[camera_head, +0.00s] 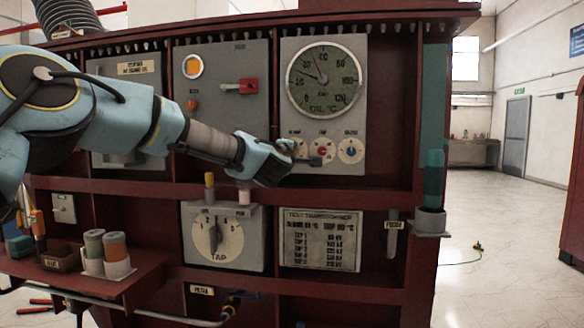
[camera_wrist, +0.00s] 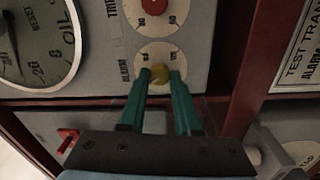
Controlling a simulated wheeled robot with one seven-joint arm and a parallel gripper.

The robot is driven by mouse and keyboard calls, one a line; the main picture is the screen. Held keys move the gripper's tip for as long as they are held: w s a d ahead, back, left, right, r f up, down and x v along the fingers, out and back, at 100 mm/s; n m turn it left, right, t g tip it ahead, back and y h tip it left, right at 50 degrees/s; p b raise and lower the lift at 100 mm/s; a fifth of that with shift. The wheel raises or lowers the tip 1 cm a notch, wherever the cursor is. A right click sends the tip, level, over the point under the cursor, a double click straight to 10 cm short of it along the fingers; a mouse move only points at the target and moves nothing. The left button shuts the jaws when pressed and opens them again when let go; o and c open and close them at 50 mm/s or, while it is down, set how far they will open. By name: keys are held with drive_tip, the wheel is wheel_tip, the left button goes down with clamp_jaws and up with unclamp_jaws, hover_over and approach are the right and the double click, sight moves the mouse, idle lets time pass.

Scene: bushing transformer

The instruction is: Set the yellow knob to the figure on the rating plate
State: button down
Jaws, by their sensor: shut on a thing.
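The yellow knob (camera_wrist: 160,74) sits on a white dial (camera_wrist: 152,55) labelled ALARM in the wrist view. The green fingertips of my gripper (camera_wrist: 160,77) are on either side of it, shut on it. In the head view my gripper (camera_head: 284,152) reaches the lower left of the gauge panel and hides the yellow knob. The knob's pointer setting cannot be made out. The rating plate (camera_head: 320,239) hangs below the gauge panel, headed TEST TRANSFORMER; its figures are too small to read surely. Its edge shows in the wrist view (camera_wrist: 303,62), with the word ALARM.
A red knob (camera_head: 321,150) and a blue knob (camera_head: 351,150) stand to the right on the same panel, below the oil gauge (camera_head: 324,80). A TAP dial (camera_head: 218,238) is lower left. A shelf ledge (camera_head: 330,190) runs just under the panel.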

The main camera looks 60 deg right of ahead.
drive_tip(key=shift+f+n+b, duration=0.1)
drive_tip(key=shift+n+b, duration=1.35)
drive_tip(key=shift+n, duration=0.25)
drive_tip(key=c, duration=0.6)
unclamp_jaws()
drive_tip(key=b+v, duration=0.3)
drive_tip(key=v, duration=0.7)
drive_tip(key=shift+s+a, duration=0.2)
drive_tip(key=shift+a, duration=0.15)
